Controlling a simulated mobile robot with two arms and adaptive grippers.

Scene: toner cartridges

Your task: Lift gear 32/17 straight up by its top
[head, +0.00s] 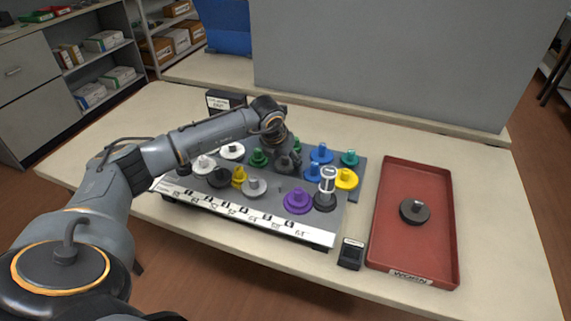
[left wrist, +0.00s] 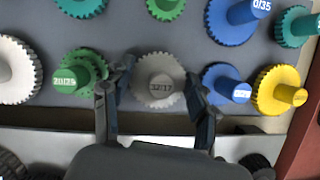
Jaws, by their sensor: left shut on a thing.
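Gear 32/17 (left wrist: 158,67) is a grey toothed wheel with a round hub marked "32/17" on top, in the middle of the left wrist view. In the head view it is the dark grey gear (head: 287,165) at the back of the board, partly covered by my gripper. My left gripper (left wrist: 159,78) comes from above, with one finger on each side of the gear, and is shut on it. In the head view the left gripper (head: 284,152) is over the grey board (head: 275,207). I cannot tell whether the gear is clear of the board. My right gripper is not in view.
A green gear (left wrist: 78,75) stands close on the left and a blue gear (left wrist: 226,85) close on the right. Several other coloured gears share the board. A red tray (head: 385,235) labelled "WORN" holds a dark gear (head: 414,211). A small black box (head: 351,254) stands beside the tray.

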